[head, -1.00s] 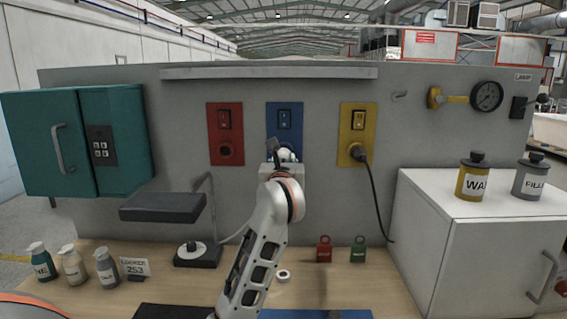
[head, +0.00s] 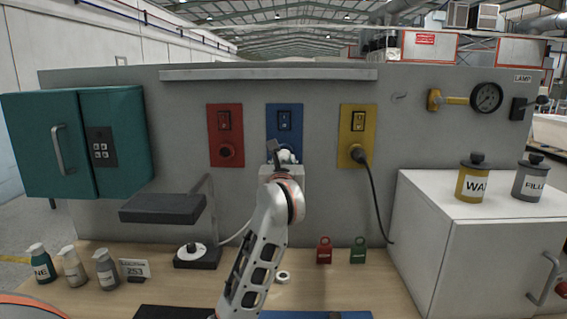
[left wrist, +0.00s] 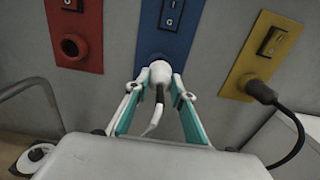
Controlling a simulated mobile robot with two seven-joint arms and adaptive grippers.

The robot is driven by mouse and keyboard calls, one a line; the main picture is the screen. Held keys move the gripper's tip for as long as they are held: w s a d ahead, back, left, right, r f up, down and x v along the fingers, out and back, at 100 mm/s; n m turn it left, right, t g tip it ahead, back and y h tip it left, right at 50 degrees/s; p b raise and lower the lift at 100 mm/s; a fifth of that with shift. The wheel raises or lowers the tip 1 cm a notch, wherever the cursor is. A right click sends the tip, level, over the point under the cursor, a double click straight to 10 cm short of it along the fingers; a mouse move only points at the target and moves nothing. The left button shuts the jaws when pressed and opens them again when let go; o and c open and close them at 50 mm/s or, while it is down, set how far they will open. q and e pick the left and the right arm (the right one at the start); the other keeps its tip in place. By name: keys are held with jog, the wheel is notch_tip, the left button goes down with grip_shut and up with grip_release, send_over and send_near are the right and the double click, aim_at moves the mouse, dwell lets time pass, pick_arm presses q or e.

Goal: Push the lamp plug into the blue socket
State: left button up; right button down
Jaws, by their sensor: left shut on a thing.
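The blue socket panel (head: 284,121) is mounted on the grey wall between a red and a yellow one, with a switch above its outlet. My left gripper (left wrist: 158,84) is shut on the white lamp plug (left wrist: 161,73), right in front of the blue panel's outlet. In the left wrist view the plug's head covers most of the outlet on the blue panel (left wrist: 176,28). I cannot tell how far in it sits. Its cord hangs back between the fingers. The lamp (head: 162,208) stands at left on the bench. My right gripper is not in view.
The red socket (head: 226,150) is empty; a black plug (head: 358,154) sits in the yellow one. A teal cabinet (head: 75,140) hangs at left, a white cabinet (head: 425,255) stands at right. Red and green tags (head: 341,252) and several bottles (head: 74,266) stand on the bench.

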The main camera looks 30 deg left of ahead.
pick_arm(q)
jog(key=shift+b+x, duration=0.4)
jog(key=shift+x, duration=0.95)
dwell(0.3)
jog(key=o, duration=1.2)
jog(key=v, duration=1.2)
jog(key=shift+a, duration=0.1)
